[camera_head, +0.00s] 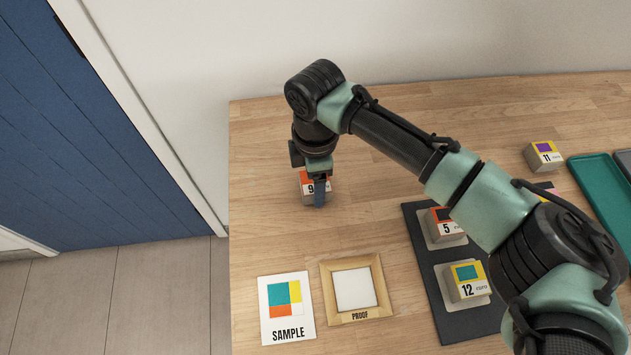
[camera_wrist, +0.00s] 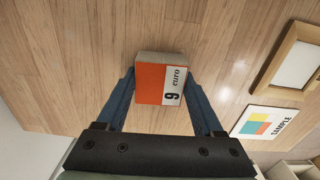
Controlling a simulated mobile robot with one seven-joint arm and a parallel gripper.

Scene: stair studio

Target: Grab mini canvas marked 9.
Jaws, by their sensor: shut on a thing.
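The mini canvas marked 9 (camera_head: 307,188) is a small block with an orange panel and a white strip reading "9 euro". It sits on the left part of the wooden table in the head view. In the wrist view the canvas (camera_wrist: 152,82) lies between my two blue fingers. My gripper (camera_head: 318,192) points down and is shut on this canvas, one finger on each side. In the wrist view my gripper (camera_wrist: 161,85) spans it fully. In the head view a finger hides part of its front. Whether it touches the table is hard to tell.
A sample card (camera_head: 287,308) and a wooden proof frame (camera_head: 353,289) lie nearer the front. A dark tray (camera_head: 433,282) holds blocks marked 5 (camera_head: 445,226) and 12 (camera_head: 466,283). Block 11 (camera_head: 542,156) and a teal tray (camera_head: 598,190) are right. The table's back left is clear.

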